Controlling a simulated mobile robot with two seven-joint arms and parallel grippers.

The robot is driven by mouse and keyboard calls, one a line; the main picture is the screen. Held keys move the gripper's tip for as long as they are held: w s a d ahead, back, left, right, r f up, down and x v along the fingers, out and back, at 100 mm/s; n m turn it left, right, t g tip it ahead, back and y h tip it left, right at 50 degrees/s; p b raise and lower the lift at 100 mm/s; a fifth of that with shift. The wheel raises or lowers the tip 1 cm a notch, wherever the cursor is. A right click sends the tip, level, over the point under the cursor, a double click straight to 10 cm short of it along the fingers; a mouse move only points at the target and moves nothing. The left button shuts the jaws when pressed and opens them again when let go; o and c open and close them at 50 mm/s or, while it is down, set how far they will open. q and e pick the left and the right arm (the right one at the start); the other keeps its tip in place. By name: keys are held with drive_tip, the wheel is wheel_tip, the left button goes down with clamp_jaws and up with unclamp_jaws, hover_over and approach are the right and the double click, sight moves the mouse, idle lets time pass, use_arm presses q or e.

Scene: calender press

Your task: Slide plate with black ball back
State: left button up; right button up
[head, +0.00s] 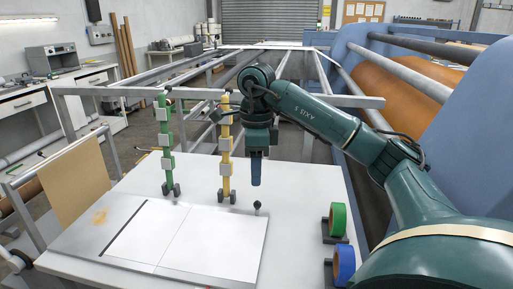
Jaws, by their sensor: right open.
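A flat plate (215,240) with a white top lies on the white table (310,215). A small black ball (258,205) stands on a short stem at the plate's back right corner. My right gripper (256,183) points down above the table, behind the black ball and apart from it in the picture. It is open and holds nothing that I can see; its fingers show almost edge-on, one in front of the other. My left gripper is out of view.
A green post (164,140) and a yellow post (226,155) stand behind the plate, the yellow one close beside my right gripper. Green tape (338,218) and blue tape (345,263) are in holders at the right table edge. A dark slot (125,228) runs along the plate's left side.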

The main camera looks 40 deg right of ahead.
sight(257, 206)
drive_tip(key=f, duration=0.3)
drive_tip(key=w+d+f, duration=0.1)
drive_tip(key=f, duration=0.7)
drive_tip(key=shift+w+d+f, duration=0.2)
drive_tip(key=shift+d+f, duration=0.05)
drive_tip(key=shift+d, duration=0.15)
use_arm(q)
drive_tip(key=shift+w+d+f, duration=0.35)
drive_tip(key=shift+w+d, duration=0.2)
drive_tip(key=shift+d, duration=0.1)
use_arm(e)
drive_tip(key=shift+f, duration=0.55)
drive_tip(key=shift+c, duration=0.3)
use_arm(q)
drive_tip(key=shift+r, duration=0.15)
use_arm(e)
clamp_jaws()
